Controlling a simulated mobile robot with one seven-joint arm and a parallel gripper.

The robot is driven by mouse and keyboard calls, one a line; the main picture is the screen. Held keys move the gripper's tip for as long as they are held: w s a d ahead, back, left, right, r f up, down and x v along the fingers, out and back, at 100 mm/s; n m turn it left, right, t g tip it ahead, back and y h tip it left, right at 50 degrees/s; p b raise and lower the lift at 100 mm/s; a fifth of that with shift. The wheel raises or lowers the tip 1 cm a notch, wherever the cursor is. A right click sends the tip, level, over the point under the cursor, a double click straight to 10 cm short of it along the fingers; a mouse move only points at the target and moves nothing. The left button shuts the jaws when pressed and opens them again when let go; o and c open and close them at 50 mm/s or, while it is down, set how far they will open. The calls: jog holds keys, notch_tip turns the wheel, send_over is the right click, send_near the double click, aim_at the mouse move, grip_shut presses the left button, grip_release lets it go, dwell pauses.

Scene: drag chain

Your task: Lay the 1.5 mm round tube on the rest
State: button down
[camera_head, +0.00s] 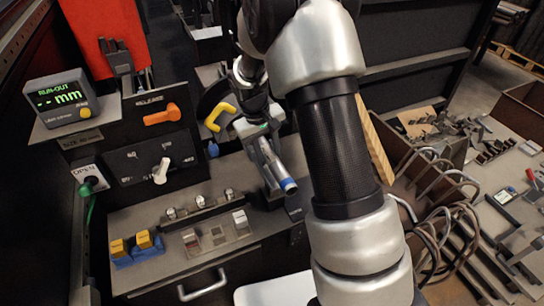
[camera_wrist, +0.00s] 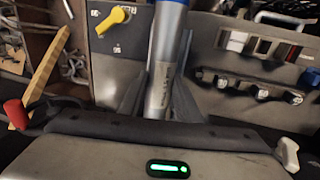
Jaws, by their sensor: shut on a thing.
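A silver round tube (camera_head: 273,163) with a blue end band is held in my gripper (camera_head: 264,158), tilted, its blue end towards the bench front. In the wrist view the tube (camera_wrist: 162,75) stands between the two dark fingers of my gripper (camera_wrist: 160,95), which are shut on it; its printed marking is too blurred to read. A low dark bar with several silver rounded pieces (camera_head: 200,206) lies on the bench left of the tube; it looks like the rest, but I cannot be sure. The bar also shows at right in the wrist view (camera_wrist: 250,88). The tube is apart from it.
Blue-and-yellow blocks (camera_head: 136,248) and small metal plates (camera_head: 218,236) stand along the bench front. A yellow handle (camera_head: 217,116) stands behind. Cable hooks (camera_head: 440,195) are at right.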

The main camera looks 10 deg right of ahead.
aim_at(264, 153)
jog(key=shift+w+a+f, duration=0.15)
jog(key=shift+w+f, duration=0.05)
jog(key=shift+w, duration=0.5)
jog(key=shift+s+f+b, duration=0.1)
jog(key=shift+f+b, duration=0.75)
jog(key=shift+f, duration=0.2)
jog(key=c, duration=1.2)
grip_release()
jog(key=shift+a, duration=0.15)
jog(key=shift+s+a+f, duration=0.1)
jog(key=shift+f, duration=0.05)
jog(key=shift+s+a+r+p, duration=0.1)
jog(key=shift+a+r+p, duration=0.25)
jog(key=shift+r, duration=2.55)
jog(key=shift+s+a+r+p, duration=0.15)
jog(key=shift+a+r, duration=0.3)
jog(key=shift+r, duration=2.5)
jog(key=shift+w+a+r+p, duration=0.1)
jog(key=shift+a+r+p, duration=0.25)
jog(key=shift+r, duration=2.55)
